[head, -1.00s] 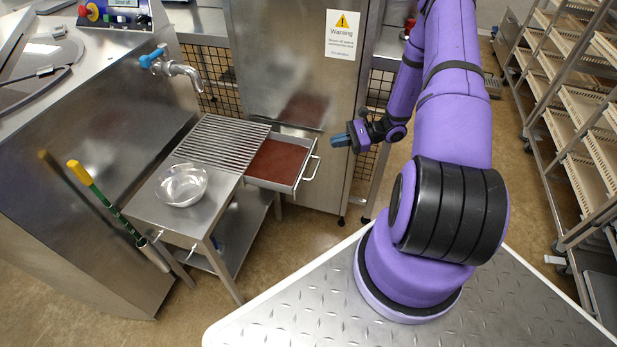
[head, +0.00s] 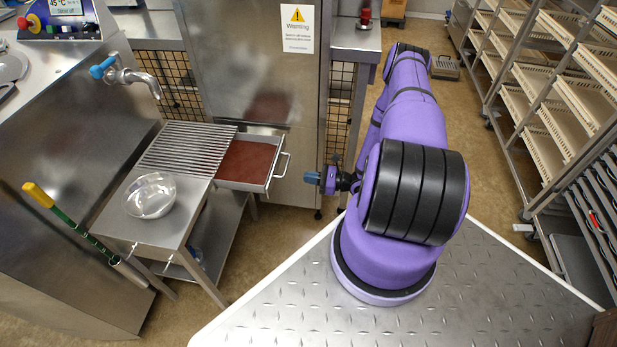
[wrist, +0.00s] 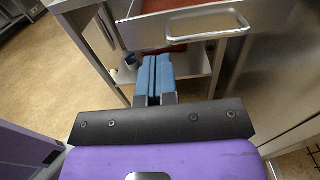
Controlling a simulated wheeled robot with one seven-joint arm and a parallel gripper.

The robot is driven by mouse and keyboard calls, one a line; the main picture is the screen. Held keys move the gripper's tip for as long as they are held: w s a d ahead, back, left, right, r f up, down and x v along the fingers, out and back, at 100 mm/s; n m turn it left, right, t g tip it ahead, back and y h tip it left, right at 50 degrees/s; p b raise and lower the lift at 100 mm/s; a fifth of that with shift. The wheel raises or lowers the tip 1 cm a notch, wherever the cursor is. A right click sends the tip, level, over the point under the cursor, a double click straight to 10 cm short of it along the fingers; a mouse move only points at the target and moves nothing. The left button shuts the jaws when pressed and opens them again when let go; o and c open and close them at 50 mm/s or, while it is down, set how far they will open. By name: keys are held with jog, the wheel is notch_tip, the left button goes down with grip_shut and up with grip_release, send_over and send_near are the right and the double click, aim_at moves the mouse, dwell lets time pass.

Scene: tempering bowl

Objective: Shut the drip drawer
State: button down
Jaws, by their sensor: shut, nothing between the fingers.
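The drip drawer (head: 245,163) is pulled out to the right from under the slatted grate (head: 187,149) of the steel side table. It has a reddish-brown floor and a bar handle (head: 282,166) on its front. My gripper (head: 312,178) is shut and empty, a short way to the right of the handle and apart from it. In the wrist view, the blue fingertips (wrist: 155,78) are together, with the drawer front (wrist: 180,26) and its handle (wrist: 193,28) ahead and above them.
A clear bowl (head: 151,196) stands on the side table (head: 170,228). A tap (head: 125,75) hangs over the table's back. A steel cabinet (head: 246,70) stands behind the drawer. A rack with trays (head: 540,90) is at the right. Floor shows between drawer and my base.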

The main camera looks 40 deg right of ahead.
aim_at(273, 173)
jog(key=x, duration=1.1)
jog(key=x, duration=1.5)
